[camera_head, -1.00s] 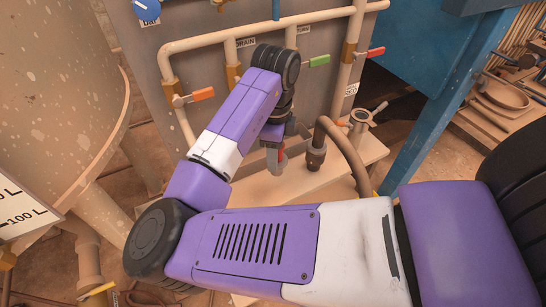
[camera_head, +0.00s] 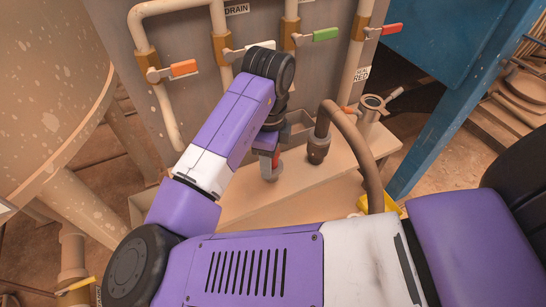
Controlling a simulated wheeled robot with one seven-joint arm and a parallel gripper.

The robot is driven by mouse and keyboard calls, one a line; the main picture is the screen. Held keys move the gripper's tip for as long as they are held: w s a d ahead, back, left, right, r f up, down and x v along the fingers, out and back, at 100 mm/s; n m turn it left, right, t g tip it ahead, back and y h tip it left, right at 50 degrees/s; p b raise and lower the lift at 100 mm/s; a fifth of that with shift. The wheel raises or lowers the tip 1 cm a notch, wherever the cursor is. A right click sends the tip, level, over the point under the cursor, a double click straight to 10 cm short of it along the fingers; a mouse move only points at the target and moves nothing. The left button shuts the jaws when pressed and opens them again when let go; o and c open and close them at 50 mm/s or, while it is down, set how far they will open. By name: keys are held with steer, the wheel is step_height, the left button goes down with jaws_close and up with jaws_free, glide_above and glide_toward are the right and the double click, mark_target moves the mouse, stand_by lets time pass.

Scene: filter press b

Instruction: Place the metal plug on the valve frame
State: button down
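My gripper (camera_head: 269,158) is at the centre, pointing down over the tan bench, left of the hose fitting. A small grey metal piece with a red part beside it shows at its tips; it may be the metal plug (camera_head: 268,173). I cannot tell whether the fingers are shut on it or whether it touches the bench. My wrist hides part of the area behind. The grey valve panel (camera_head: 195,95) stands behind, with pipes and red, orange and green handled valves. I cannot tell which part is the valve frame.
A brown hose (camera_head: 357,150) curves up from a dark fitting (camera_head: 318,150) on the tan bench (camera_head: 345,165). An open metal pipe end with a clamp (camera_head: 372,106) stands at the bench's right. A blue post (camera_head: 440,120) is further right. A large tan tank (camera_head: 50,90) is at left.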

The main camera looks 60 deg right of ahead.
steer(key=shift+a, duration=0.1)
steer(key=shift+f, duration=0.15)
steer(key=c, duration=0.6)
jaws_free()
step_height(320, 180, up, 8)
steer(key=shift+f+p, duration=0.1)
steer(key=shift+p, duration=0.2)
